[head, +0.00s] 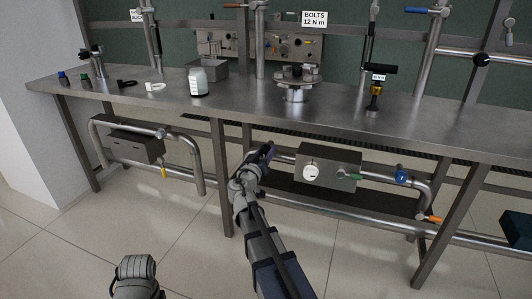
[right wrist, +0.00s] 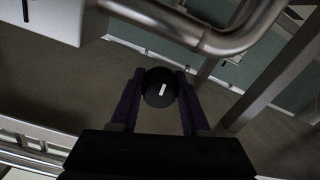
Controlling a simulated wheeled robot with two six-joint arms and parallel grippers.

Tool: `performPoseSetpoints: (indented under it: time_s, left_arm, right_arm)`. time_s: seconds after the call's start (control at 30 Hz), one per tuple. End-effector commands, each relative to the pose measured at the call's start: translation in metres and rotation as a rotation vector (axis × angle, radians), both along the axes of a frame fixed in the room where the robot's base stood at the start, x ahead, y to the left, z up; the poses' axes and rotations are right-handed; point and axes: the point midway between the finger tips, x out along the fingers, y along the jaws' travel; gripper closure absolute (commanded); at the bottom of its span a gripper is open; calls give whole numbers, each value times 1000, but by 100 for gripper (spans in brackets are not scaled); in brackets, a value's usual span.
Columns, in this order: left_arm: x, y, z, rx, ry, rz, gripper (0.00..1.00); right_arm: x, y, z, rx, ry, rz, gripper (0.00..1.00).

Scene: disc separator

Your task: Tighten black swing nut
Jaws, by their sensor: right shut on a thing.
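My right gripper (head: 265,154) is below the front edge of the bench, near the middle of the head view. In the right wrist view its two dark purple fingers (right wrist: 160,100) are shut on a round black nut (right wrist: 157,99), which carries a small white mark. In the head view the nut is hard to make out against the fingers. The disc separator (head: 296,92) stands on the bench, up and to the right of the gripper, with several metal parts on top. My left gripper is not in view; only a part of my left arm shows at the bottom.
The steel bench (head: 240,101) holds a white jar (head: 198,83), a metal tray (head: 214,67), a black ring (head: 127,83) and a black-topped brass tool (head: 375,97). Under it run a pipe (head: 405,172) and a grey box (head: 328,166) with a white dial. The floor in front is clear.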

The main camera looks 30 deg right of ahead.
Motion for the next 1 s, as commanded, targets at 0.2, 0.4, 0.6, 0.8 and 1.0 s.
performPoseSetpoints:
  time_s: [0.2, 0.4, 0.6, 0.8, 1.0]
  left_arm:
    - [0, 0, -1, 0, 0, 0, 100]
    - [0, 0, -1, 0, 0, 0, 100]
    - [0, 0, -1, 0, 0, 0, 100]
    - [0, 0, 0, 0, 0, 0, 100]
    - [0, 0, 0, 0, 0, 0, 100]
  right_arm:
    - [-2, 0, -1, 47, -52, -2, 100]
    - [-2, 1, -1, 64, -71, -2, 100]
    - [-2, 1, -1, 66, -73, -2, 100]
    - [-2, 1, -1, 65, -72, -2, 51]
    - [-1, 0, -1, 63, -71, -1, 29]
